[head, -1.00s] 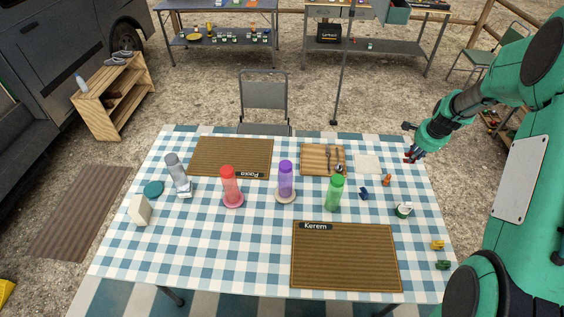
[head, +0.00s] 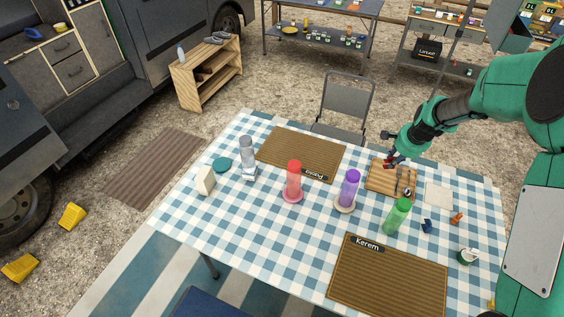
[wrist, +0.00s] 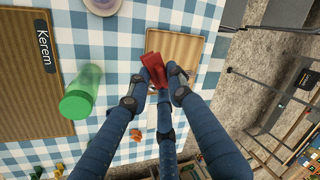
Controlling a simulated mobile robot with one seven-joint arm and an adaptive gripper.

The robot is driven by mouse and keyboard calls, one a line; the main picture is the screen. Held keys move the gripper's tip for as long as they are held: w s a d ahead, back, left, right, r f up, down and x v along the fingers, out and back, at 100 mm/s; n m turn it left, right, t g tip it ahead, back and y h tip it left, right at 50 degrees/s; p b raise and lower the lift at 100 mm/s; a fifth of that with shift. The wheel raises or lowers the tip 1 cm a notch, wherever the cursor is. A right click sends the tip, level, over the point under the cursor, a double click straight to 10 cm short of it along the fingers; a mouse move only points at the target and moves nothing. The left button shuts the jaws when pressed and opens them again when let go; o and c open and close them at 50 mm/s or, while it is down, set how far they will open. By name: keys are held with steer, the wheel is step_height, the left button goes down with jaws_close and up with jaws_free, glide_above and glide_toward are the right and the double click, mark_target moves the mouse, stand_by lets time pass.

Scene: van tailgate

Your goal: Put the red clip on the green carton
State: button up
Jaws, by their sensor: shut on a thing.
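My gripper (head: 391,161) is shut on the red clip (wrist: 153,68), which shows between its fingertips in the wrist view. In the head view my gripper is above the wooden board (head: 378,184) at the far right part of the table. I cannot make out a green carton in any view. A cream-white carton (head: 205,181) stands at the table's left end, far from my gripper. A green bottle (head: 397,216) stands nearer to my gripper and also shows in the wrist view (wrist: 82,91).
Red (head: 293,180), purple (head: 349,189) and grey (head: 247,153) bottles stand across the checked table. Two brown placemats (head: 385,285) lie flat. A blue clip (head: 426,226), an orange clip (head: 457,218) and a small round container (head: 467,257) are at the right. Bare cloth shows at the left front.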

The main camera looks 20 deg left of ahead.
steer(key=s+a+n, duration=0.2)
steer(key=s+a, duration=0.2)
steer(key=a, duration=0.7)
steer(key=s+a+n+y, duration=0.1)
steer(key=s+a, duration=0.3)
steer(key=a, duration=0.8)
steer(key=s+a+n+g, duration=0.1)
steer(key=s+a+n, duration=0.2)
steer(key=a, duration=0.8)
steer(key=shift+s+a+n+y+b, duration=0.15)
steer(key=shift+s+y+b, duration=0.05)
steer(key=shift+s, duration=0.3)
steer(key=shift+s+a+n+y+b, duration=0.15)
steer(key=shift+s+y, duration=0.05)
steer(key=shift+s, duration=0.25)
steer(key=s+a+n+g, duration=0.2)
steer(key=s+a+n, duration=0.4)
steer(key=s+a, duration=1.6)
steer(key=shift+m+y, duration=0.3)
steer(key=shift+y, duration=0.1)
steer(key=shift+w+d+f+b, duration=0.1)
steer(key=shift+f+b, duration=0.05)
steer(key=shift+f, duration=1.1)
steer(key=shift+d+f+b, duration=0.1)
steer(key=shift+f+b, duration=0.05)
steer(key=shift+f, duration=1.05)
steer(key=shift+a, duration=0.1)
